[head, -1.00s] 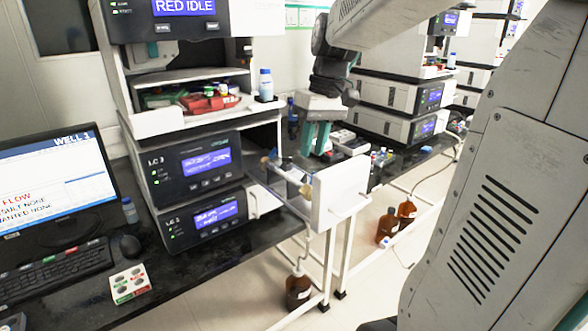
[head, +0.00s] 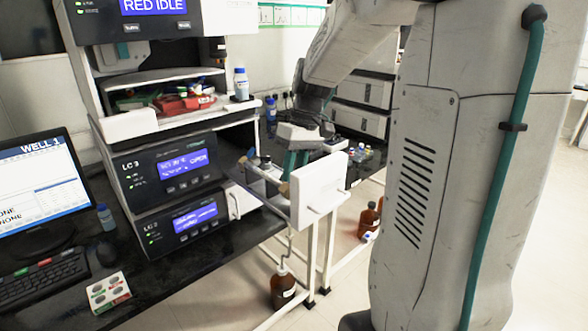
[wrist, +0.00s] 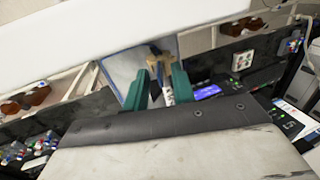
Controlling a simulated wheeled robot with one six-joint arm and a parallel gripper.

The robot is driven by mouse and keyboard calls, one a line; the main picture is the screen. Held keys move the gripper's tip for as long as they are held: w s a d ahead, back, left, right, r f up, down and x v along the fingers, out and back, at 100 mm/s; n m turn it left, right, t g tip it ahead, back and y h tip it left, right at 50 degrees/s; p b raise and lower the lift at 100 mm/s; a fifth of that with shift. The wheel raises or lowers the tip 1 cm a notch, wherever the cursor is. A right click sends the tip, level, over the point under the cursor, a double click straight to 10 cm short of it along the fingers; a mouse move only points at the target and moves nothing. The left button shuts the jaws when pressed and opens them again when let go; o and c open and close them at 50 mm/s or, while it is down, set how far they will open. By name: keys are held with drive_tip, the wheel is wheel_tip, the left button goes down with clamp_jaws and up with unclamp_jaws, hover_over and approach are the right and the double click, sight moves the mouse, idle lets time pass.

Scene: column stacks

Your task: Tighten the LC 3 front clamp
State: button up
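The LC 3 unit (head: 173,172) has its drawer pulled out, with a white front panel (head: 322,196) at its outer end. A tan clamp knob (head: 283,188) shows just behind that panel, and another tan piece (head: 249,155) sits nearer the unit. My gripper (head: 290,168) points down over the drawer, its teal fingers close behind the panel. In the wrist view my gripper (wrist: 160,92) has its fingers apart, with a small white cylinder (wrist: 168,94) visible in the gap. A gold-brown knob (wrist: 153,62) shows beyond the fingertips; I cannot tell whether they touch it.
A monitor (head: 40,185), keyboard (head: 42,275) and small vial rack (head: 108,292) stand on the black bench at left. A brown bottle (head: 284,288) is on the floor under the drawer. Small bottles (head: 362,154) stand on the bench behind my arm.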

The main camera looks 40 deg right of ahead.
clamp_jaws()
drive_tip(key=shift+d+y, duration=0.15)
drive_tip(key=shift+y, duration=0.15)
drive_tip(key=shift+d+f+y, duration=0.3)
drive_tip(key=shift+d+y, duration=0.3)
drive_tip(key=shift+y, duration=0.5)
drive_tip(key=shift+w+d+f+y, duration=0.1)
drive_tip(key=shift+d+f+y, duration=0.2)
drive_tip(key=shift+y, duration=0.5)
drive_tip(key=shift+d+f+y, duration=0.15)
drive_tip(key=shift+d+y, duration=0.1)
drive_tip(key=shift+y, duration=0.55)
unclamp_jaws()
